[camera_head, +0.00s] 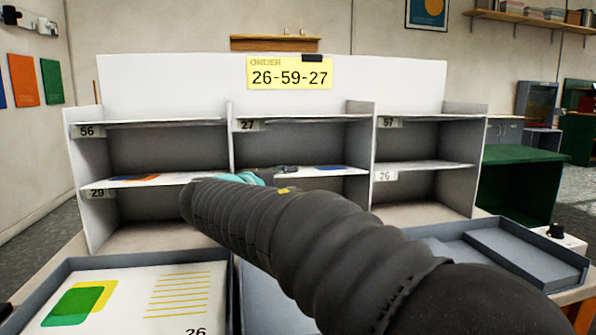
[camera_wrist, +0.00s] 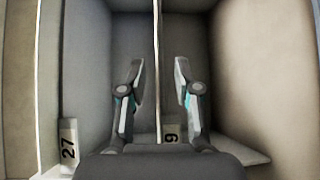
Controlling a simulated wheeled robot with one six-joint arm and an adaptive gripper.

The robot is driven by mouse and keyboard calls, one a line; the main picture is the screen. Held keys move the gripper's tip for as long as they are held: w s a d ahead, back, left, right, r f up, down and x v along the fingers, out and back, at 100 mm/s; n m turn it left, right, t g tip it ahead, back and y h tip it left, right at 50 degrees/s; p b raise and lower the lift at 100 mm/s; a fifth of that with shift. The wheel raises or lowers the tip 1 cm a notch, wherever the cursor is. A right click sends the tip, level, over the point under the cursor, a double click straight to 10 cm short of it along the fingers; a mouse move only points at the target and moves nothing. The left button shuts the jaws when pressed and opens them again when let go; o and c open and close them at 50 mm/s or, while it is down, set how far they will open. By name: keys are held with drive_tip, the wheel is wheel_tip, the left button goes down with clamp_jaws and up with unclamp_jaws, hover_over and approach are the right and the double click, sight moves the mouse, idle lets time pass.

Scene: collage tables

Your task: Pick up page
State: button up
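A white page (camera_head: 330,171) with a blue mark lies on the middle column's lower shelf, partly hidden by my arm. Another page (camera_head: 130,182), with blue and orange, lies on the left column's lower shelf. A page marked 26 (camera_head: 130,305), with green and yellow shapes, lies in the front left tray. My gripper (camera_wrist: 158,72) is open at the middle column; it also shows in the head view (camera_head: 270,174). In the wrist view a thin pale edge (camera_wrist: 156,50) runs between the spread fingers, with no visible grip; I cannot tell whether it is page or shelf.
The shelf unit (camera_head: 93,140) has labels 56, 27 (camera_head: 246,125), 57, 29 and 26 (camera_head: 385,176). In the wrist view a label ending in 9 (camera_wrist: 172,131) is partly hidden. An order card (camera_head: 289,73) reads 26-59-27. A grey tray (camera_head: 520,255) stands front right.

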sight(303, 175)
drive_tip(key=shift+d+r+p+x, duration=0.15)
drive_tip(key=shift+p+x, duration=0.05)
drive_tip(key=shift+x, duration=1.15)
drive_tip(key=shift+d+r+p+x, duration=0.15)
drive_tip(key=shift+p+x, duration=0.05)
drive_tip(key=shift+x, duration=1.15)
drive_tip(key=shift+s, duration=0.2)
clamp_jaws()
